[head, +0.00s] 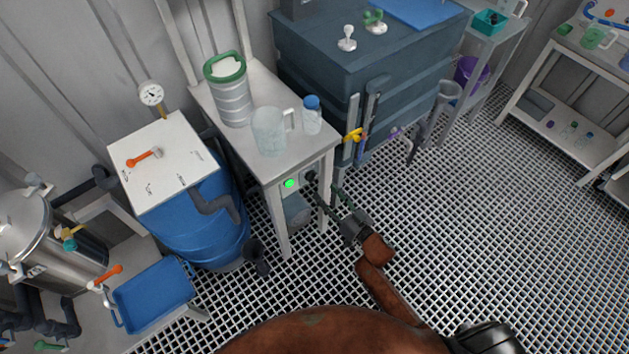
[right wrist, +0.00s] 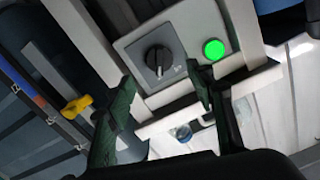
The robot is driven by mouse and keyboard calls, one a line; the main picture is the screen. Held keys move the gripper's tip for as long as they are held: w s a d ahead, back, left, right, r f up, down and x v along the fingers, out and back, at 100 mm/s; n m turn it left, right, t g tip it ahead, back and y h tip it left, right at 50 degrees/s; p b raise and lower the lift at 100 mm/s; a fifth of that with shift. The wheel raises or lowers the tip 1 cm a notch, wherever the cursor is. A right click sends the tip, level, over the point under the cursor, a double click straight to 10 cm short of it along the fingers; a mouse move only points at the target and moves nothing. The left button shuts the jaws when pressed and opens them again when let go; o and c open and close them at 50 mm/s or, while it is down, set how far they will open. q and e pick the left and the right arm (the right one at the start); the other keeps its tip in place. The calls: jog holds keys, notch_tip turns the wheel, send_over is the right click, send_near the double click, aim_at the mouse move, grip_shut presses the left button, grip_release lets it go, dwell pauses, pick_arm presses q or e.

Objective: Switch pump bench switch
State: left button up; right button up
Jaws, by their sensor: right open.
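The pump bench switch is a black rotary knob (right wrist: 157,58) on a grey control box (right wrist: 134,42) under the bench top, shown in the right wrist view. A lit green lamp (right wrist: 213,49) sits beside the knob; it also glows in the head view. My right gripper (head: 324,187) is in front of the bench's right front leg, close to the box. In the right wrist view its dark green fingers (right wrist: 160,75) are open, with the knob just beyond and between their tips. I cannot tell whether they touch it. My left gripper is not in view.
The white bench (head: 246,140) carries a green-lidded vessel (head: 232,98), a clear jug (head: 269,133) and a blue-capped bottle (head: 312,115). A blue barrel (head: 205,235) stands left. A large dark tank (head: 350,60) with a yellow valve stands right. The grating floor is open at right.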

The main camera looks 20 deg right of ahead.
aim_at(312, 177)
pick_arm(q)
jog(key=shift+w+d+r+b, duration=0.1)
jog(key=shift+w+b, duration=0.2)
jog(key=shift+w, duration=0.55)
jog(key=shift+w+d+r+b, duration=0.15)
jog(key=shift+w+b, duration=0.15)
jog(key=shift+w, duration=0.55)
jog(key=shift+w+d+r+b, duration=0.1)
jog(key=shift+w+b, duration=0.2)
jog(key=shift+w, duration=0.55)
pick_arm(e)
jog(key=x, duration=0.7)
jog(key=shift+w+f, duration=0.1)
jog(key=shift+c, duration=0.7)
jog(key=c, duration=1)
